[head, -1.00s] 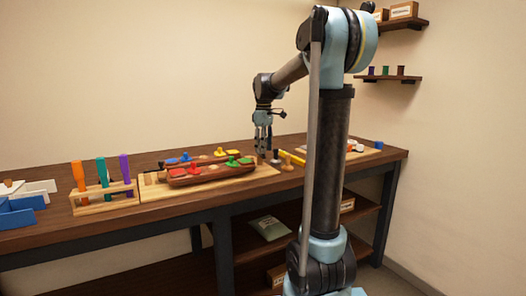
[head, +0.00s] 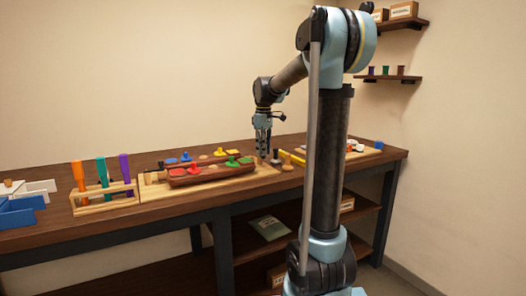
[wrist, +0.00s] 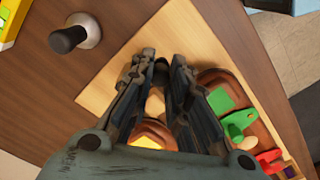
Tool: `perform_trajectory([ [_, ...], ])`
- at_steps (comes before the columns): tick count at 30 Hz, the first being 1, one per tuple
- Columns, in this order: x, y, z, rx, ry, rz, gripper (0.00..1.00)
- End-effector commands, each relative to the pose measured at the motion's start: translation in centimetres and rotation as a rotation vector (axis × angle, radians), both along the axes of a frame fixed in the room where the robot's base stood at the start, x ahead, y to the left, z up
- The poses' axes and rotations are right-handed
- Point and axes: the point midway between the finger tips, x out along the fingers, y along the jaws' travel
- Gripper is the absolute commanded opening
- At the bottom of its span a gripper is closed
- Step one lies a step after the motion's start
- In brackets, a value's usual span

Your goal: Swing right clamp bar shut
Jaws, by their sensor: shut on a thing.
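My gripper (head: 263,153) points down at the right end of the saddle board (head: 268,170); its fingers show in the wrist view (wrist: 158,64). The fingers are close together, with a small tan piece (wrist: 155,103) between them. The piece is mostly hidden, and I cannot tell whether it is part of the right clamp bar. Two dark red-brown wooden saddle pieces with coloured pads and knobs lie on the board, the front one (head: 210,177) clearest. In the wrist view, a green pad (wrist: 220,100) and green knob lie right of the fingers.
A black-knobbed post (wrist: 70,38) stands left of the fingers in the wrist view. Yellow bars (head: 292,157) and a wooden peg (head: 288,163) are close on the right. A rack (head: 105,195) with coloured handles stands at left.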

Motion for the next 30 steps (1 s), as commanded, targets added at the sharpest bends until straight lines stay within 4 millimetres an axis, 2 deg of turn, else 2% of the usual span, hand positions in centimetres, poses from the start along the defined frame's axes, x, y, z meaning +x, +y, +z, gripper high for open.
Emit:
perform_trajectory([
  [11,-0.1,1.2,0.0,0.000,-0.001,-0.207,0.00],
  [30,1.0,4.3,0.0,0.000,-0.002,-0.812,0.00],
])
